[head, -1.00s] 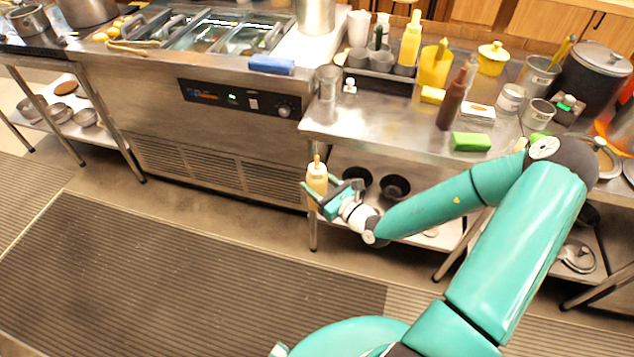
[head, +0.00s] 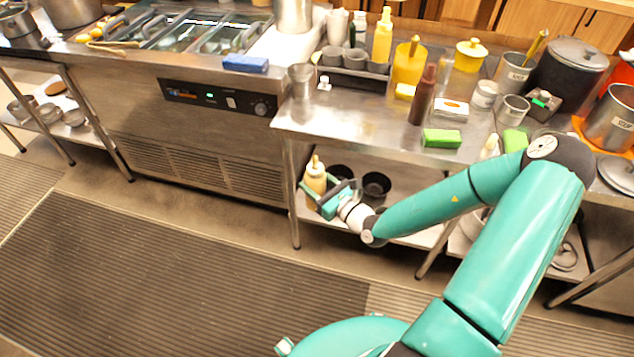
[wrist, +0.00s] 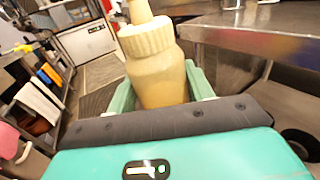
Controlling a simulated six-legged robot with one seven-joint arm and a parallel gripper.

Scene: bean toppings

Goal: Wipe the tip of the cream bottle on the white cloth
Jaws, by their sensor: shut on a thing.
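The cream bottle (head: 315,177) is pale yellow with a ribbed cap and a narrow tip. My gripper (head: 318,196) is shut around its body and holds it roughly upright, in front of the steel table's lower shelf. In the wrist view the bottle (wrist: 160,78) stands between the green fingers, its tip cut off by the top edge. A white cloth-like sheet (wrist: 38,102) hangs at the left of the wrist view; I cannot tell whether it is the task's cloth. I make out no clear white cloth in the head view.
The steel table (head: 310,120) bears a dark red bottle (head: 422,96), a green sponge (head: 441,138), a yellow bottle (head: 382,38) and several containers. A blue block (head: 245,63) lies on the cold counter at left. The floor mat (head: 150,270) is clear.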

